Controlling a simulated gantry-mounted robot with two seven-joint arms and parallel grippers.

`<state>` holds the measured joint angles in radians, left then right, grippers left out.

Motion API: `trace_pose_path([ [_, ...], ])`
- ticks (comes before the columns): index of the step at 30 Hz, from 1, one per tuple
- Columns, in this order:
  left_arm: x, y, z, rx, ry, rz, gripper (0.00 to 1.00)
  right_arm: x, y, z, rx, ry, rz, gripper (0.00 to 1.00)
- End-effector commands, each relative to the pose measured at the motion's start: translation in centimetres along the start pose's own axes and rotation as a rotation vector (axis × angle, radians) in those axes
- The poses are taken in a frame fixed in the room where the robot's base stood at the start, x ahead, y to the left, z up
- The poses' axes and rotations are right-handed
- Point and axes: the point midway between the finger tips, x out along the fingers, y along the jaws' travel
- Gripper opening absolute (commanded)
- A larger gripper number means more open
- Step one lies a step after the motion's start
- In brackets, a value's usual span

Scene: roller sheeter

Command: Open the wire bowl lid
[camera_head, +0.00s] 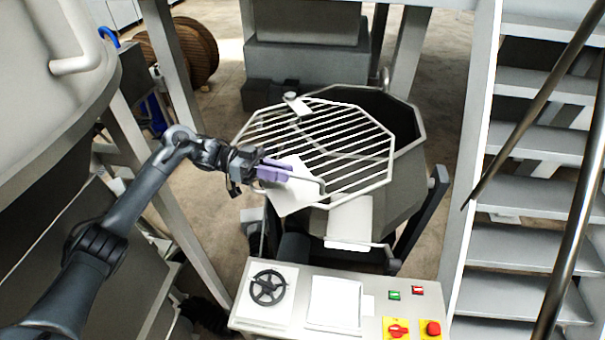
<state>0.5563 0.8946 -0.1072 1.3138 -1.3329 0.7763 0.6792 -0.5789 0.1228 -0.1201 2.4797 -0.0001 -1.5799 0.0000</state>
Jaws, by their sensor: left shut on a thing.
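The wire lid (345,139) is a pale octagonal grid of bars over a grey, many-sided bowl (394,198). The lid sits shifted toward the left of the bowl's rim, and a dark opening (383,106) shows beyond its far right side. A white plate (290,192) is at the lid's near left edge. My left gripper (283,173) comes in from the left with its purple fingers at this edge. It is shut on the lid's near left part; the exact contact is partly hidden by the fingers. My right gripper is not in view.
A control panel (375,302) with a black handwheel (268,287), buttons and a red knob stands in front of the bowl. Metal stairs (520,190) and rails are at the right. A large vessel (45,85) is at the left. A cable reel (192,50) stands behind.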

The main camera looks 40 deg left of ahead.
Motion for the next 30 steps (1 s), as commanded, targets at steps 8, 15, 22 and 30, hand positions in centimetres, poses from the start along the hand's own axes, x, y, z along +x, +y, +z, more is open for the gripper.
trace_pose_path([
  [8, -0.49, 0.40, -0.41, 0.003, 0.006, 0.013, 0.00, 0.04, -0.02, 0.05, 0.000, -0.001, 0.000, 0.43],
  [15, -0.47, 0.39, -0.44, 0.003, 0.007, 0.013, 0.30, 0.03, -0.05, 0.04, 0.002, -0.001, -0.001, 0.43],
  [22, -0.51, 0.26, -0.23, 0.001, 0.005, 0.008, 0.40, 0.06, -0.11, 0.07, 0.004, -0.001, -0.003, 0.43],
  [30, -0.54, 0.30, -0.72, 0.004, 0.004, 0.006, 0.40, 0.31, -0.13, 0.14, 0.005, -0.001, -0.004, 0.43],
])
